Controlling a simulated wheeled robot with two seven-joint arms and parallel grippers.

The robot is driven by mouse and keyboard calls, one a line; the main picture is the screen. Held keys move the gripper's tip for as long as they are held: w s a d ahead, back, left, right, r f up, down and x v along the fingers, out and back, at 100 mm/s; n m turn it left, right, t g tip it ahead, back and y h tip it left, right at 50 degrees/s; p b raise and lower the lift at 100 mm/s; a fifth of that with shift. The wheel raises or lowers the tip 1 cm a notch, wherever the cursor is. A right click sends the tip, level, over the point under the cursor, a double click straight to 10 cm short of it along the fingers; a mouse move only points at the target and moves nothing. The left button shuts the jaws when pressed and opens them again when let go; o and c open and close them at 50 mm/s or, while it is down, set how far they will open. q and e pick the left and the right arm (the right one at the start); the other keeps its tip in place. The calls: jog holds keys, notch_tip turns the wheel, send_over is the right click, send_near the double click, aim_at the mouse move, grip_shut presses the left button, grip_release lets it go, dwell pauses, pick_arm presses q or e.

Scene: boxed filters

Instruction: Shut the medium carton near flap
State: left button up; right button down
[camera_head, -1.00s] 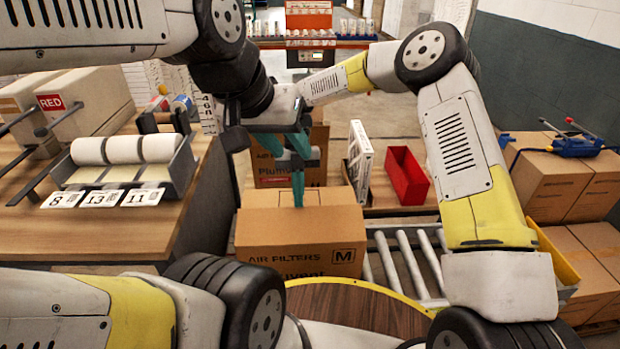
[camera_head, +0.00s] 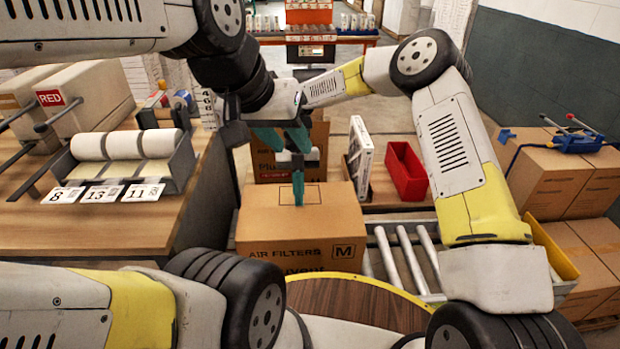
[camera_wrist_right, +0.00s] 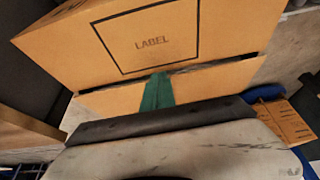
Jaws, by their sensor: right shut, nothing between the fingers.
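The medium carton (camera_head: 260,215), marked AIR FILTERS and M, stands in front of me. In the right wrist view, its far flap with the LABEL outline (camera_wrist_right: 200,35) lies beyond a narrow dark gap, and the near flap (camera_wrist_right: 105,100) is a strip on this side of it. The near flap looks almost flat. My right gripper (camera_head: 298,199) is shut and empty, its teal tips at the top of the carton; in the wrist view (camera_wrist_right: 157,90) they are over the near flap by the gap. My left gripper (camera_head: 268,140) is higher, above the carton's far side, its jaws partly hidden.
Another carton (camera_head: 268,170) stands behind. A white-framed filter (camera_head: 360,150) and a red bin (camera_head: 406,172) are to its right. A roller conveyor (camera_head: 400,255) lies to the right. A wooden bench (camera_head: 100,225) with rolls (camera_head: 125,145) is at left.

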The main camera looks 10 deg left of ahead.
jog(key=shift+s, duration=0.1)
jog(key=shift+s+d+f, duration=0.25)
jog(key=shift+s+f, duration=0.05)
jog(key=shift+s, duration=0.3)
jog(key=v, duration=0.7)
jog(key=shift+w+a+r, duration=0.1)
jog(key=shift+w+r, duration=0.05)
jog(key=shift+w, duration=0.05)
jog(key=s+d+r+m+t+y, duration=0.1)
jog(key=s+d+r+m+t, duration=0.15)
jog(key=d+r+m, duration=0.65)
jog(key=s+d+r+m+t, duration=0.2)
jog(key=d+r+m+t, duration=0.1)
jog(key=d+r+m, duration=0.6)
jog(key=s+d+r+m+t+y, duration=0.2)
jog(key=s+d+m+t, duration=0.3)
jog(key=s+d+m, duration=0.8)
jog(key=d+r+m, duration=0.1)
jog(key=m, duration=0.6)
jog(key=shift+s+m, duration=0.3)
jog(key=shift+s, duration=0.05)
